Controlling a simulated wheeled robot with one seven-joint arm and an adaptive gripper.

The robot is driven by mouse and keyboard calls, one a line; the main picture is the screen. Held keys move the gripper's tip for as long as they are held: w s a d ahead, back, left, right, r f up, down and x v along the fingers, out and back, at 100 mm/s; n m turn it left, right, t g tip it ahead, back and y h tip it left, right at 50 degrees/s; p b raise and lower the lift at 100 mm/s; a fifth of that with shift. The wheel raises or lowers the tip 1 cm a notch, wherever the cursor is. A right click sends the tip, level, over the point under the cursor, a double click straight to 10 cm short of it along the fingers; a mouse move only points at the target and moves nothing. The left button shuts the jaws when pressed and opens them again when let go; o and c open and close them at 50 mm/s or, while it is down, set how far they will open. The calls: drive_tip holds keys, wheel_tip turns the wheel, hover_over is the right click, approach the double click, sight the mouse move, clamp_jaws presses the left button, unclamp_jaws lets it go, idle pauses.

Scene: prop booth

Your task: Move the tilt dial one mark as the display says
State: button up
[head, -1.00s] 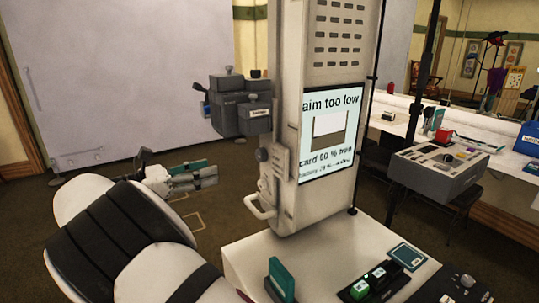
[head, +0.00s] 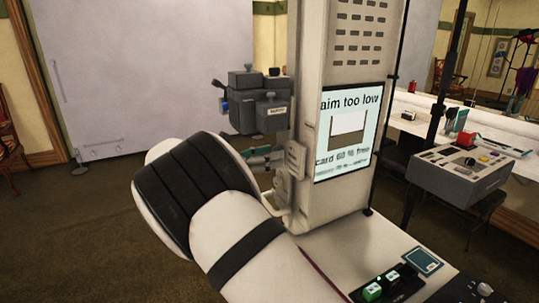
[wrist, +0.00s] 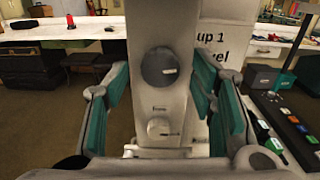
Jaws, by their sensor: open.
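The display (head: 347,130) on the pale column (head: 310,40) reads "aim too low", with smaller lines about the card below. In the wrist view, a dark round dial (wrist: 159,67) with a short white mark, lying nearly level at its right side, faces me on the column. A smaller pale knob (wrist: 160,128) sits beneath it, with a small label between that I cannot read for sure. My gripper (wrist: 161,80) is open, its teal-padded fingers on either side of the dark dial, apart from it. In the head view my gripper (head: 262,160) is beside the column, partly hidden by my arm.
A grey camera-like unit (head: 262,105) juts from the column's left side, above my gripper. A pale console (head: 375,250) with green and black buttons spreads below the display. A grey control box (head: 458,172) stands at right. Open carpet lies at left.

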drive_tip(key=shift+w+d, duration=0.15)
drive_tip(key=shift+d, duration=0.1)
drive_tip(key=c, duration=1.1)
drive_tip(key=shift+n+p, duration=0.8)
drive_tip(key=shift+n, duration=1.2)
drive_tip(key=shift+c, duration=0.2)
drive_tip(key=o, duration=1.1)
drive_tip(key=shift+o, duration=0.2)
